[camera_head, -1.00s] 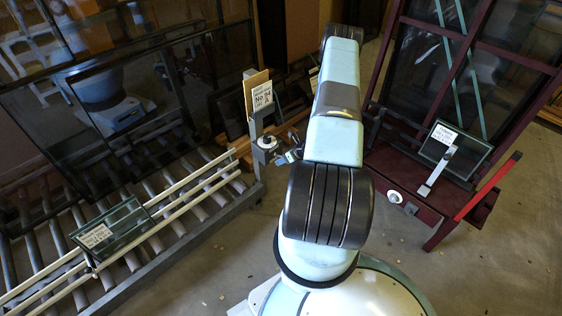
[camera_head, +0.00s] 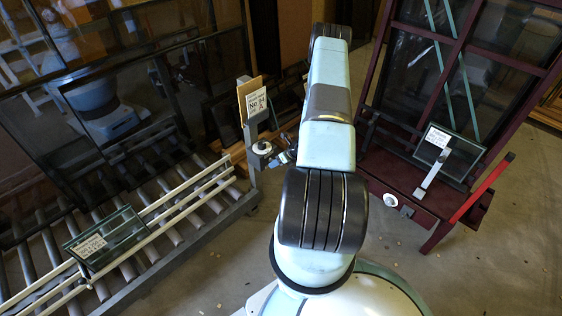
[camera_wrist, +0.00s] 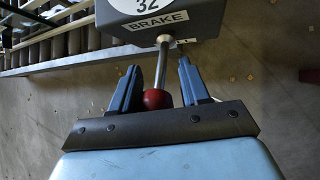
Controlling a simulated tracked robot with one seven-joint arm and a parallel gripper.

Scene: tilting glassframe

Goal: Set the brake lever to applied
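In the wrist view, the brake lever is a metal rod with a red ball knob (camera_wrist: 155,98). It comes out of a grey box (camera_wrist: 165,32) labelled "BRAKE", with a white disc marked "32" cut off at the top edge. My gripper (camera_wrist: 158,72) is open, its two blue fingers on either side of the knob with a visible gap on each side. In the head view, the box's white disc (camera_head: 262,148) shows small on a post, with my gripper (camera_head: 284,156) just right of it. The lever cannot be made out there.
A roller conveyor (camera_head: 170,225) with white rails and a small labelled glass pane (camera_head: 108,240) lies at the left. A sign board (camera_head: 253,97) stands above the brake post. A dark red frame (camera_head: 425,200) with glass and a red bar stands at the right. Bare floor lies between.

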